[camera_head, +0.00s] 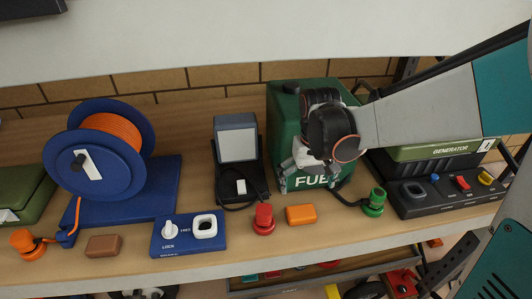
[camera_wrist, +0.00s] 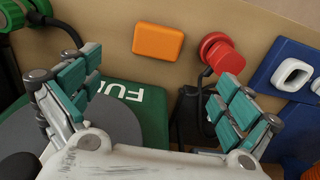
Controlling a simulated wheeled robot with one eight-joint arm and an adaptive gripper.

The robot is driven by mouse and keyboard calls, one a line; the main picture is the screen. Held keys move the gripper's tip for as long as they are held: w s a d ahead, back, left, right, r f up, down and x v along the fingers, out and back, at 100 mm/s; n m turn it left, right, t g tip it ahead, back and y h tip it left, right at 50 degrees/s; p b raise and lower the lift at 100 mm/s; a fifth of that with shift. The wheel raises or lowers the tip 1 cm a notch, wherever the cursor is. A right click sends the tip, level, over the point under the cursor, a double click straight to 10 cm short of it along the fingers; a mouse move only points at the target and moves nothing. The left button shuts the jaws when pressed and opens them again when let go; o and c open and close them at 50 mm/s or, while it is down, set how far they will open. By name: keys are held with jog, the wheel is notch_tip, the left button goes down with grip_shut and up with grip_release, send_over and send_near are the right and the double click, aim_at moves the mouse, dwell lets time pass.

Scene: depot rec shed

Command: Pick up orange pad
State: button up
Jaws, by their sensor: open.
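The orange pad (camera_head: 301,215) is a small rounded block lying on the wooden shelf near its front edge, in front of the green fuel box and just right of a red knob. In the wrist view the orange pad (camera_wrist: 158,42) lies beyond the fingertips, roughly midway across the gap between them. My gripper (camera_head: 310,165) hangs in front of the green fuel box in the head view. Its two teal-padded fingers stand wide apart in the wrist view (camera_wrist: 160,90), with nothing between them touching the pads. The pad is fully visible and untouched.
The red knob (camera_head: 263,219) stands close left of the pad; a green connector (camera_head: 374,202) stands to the right. The fuel box (camera_head: 283,110) is behind. A blue lock panel (camera_head: 188,247), brown block (camera_head: 103,245), cable reel (camera_head: 120,185) and generator panel (camera_head: 440,195) share the shelf.

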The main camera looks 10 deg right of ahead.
jog(key=b, duration=0.2)
send_near(302, 212)
jog(key=f, duration=0.5)
jog(key=shift+w+a, duration=0.1)
jog(key=shift+a, duration=0.1)
jog(key=f, duration=0.2)
jog(key=f+b, duration=0.1)
jog(key=f, duration=0.2)
jog(key=shift+w+d+f, duration=0.1)
jog(key=shift+w+d, duration=0.05)
jog(key=shift+w, duration=0.05)
jog(key=c, duration=1.2)
jog(key=shift+c, duration=0.2)
